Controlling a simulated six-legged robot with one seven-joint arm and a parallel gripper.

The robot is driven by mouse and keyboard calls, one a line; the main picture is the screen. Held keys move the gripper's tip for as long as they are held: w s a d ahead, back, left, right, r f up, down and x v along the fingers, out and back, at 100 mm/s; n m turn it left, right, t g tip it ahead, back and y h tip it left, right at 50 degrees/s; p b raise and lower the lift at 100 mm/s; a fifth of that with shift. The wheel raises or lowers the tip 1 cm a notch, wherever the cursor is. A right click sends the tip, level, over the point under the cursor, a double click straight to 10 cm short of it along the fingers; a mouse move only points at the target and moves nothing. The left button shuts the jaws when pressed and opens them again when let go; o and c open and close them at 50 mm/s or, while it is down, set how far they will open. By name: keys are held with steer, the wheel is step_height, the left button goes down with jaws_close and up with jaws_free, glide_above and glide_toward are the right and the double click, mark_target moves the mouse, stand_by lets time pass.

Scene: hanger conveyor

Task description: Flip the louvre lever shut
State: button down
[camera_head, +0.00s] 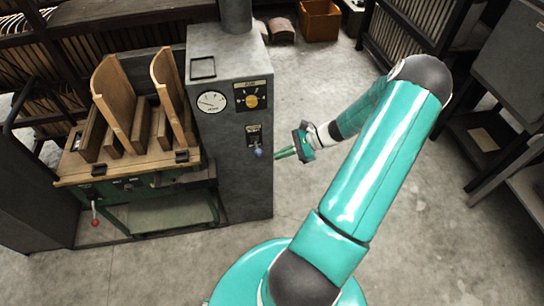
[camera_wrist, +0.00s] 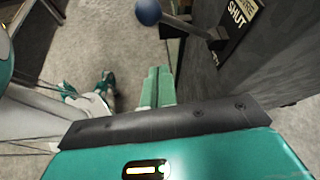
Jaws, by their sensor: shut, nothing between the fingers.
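The louvre lever has a blue ball knob (camera_head: 258,152) and sits on the front of the grey cabinet (camera_head: 240,190), below a small dark label plate (camera_head: 253,134). In the wrist view the knob (camera_wrist: 149,12) is at the top, on a dark arm that sticks out from the cabinet wall. The label plate (camera_wrist: 238,22) there reads SHUT at its visible end. My gripper (camera_head: 280,155) is shut and empty, just right of the knob in the head view. In the wrist view its green fingers (camera_wrist: 158,75) are together below the knob, with a gap between.
The cabinet also carries a round gauge (camera_head: 211,102) and a yellow dial (camera_head: 251,101). A machine with upright wooden boards (camera_head: 115,95) and a red-knobbed lever (camera_head: 95,222) stands left. An orange crate (camera_head: 320,20) is at the back. Open floor (camera_head: 420,210) lies right of my arm.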

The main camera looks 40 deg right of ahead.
steer(key=v, duration=0.5)
steer(key=shift+w, duration=0.1)
stand_by(0.4)
steer(key=w+a+r+n+g+h, duration=0.35)
steer(key=a+r+n, duration=0.25)
steer(key=a+r, duration=0.3)
steer(key=w+a+r+n+g+h, duration=0.2)
steer(key=a+r+n+g, duration=0.2)
steer(key=a+r+n, duration=0.35)
steer(key=s+a+r+n+t+h, duration=0.2)
steer(key=s+a+r+n, duration=0.2)
steer(key=a+r, duration=0.3)
steer(key=s+a+r+n+t+h, duration=0.2)
steer(key=s+a+r+n, duration=0.3)
steer(key=a, duration=0.5)
step_height(320, 180, up, 2)
steer(key=shift+a+r+n+t, duration=0.2)
steer(key=shift+a+n+t, duration=0.15)
steer(key=shift+n+t, duration=0.3)
